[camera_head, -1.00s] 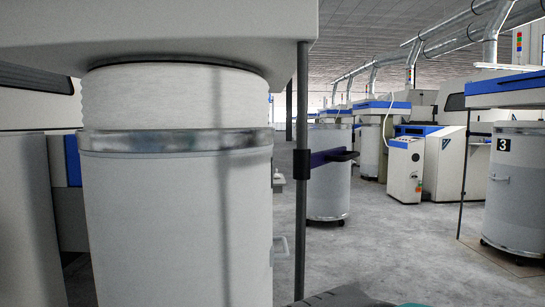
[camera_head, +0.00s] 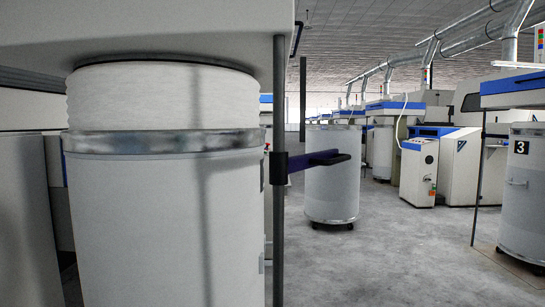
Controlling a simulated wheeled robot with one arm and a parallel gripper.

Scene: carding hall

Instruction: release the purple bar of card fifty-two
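A purple bar (camera_head: 309,159) sticks out to the right from a dark clamp on a thin dark upright post (camera_head: 279,200), with a black grip at its outer end. The post stands just right of a large white can (camera_head: 165,220) with a metal rim, under a light machine head (camera_head: 140,30). White coiled material (camera_head: 160,95) fills the gap between the can and the head. No card number fifty-two is readable. My gripper is not in view.
A second can on castors (camera_head: 332,185) stands behind the bar. A can marked 3 (camera_head: 525,200) is at the right edge beside another thin post. A white and blue cabinet (camera_head: 419,170) stands farther back. Grey floor (camera_head: 400,255) is clear between them.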

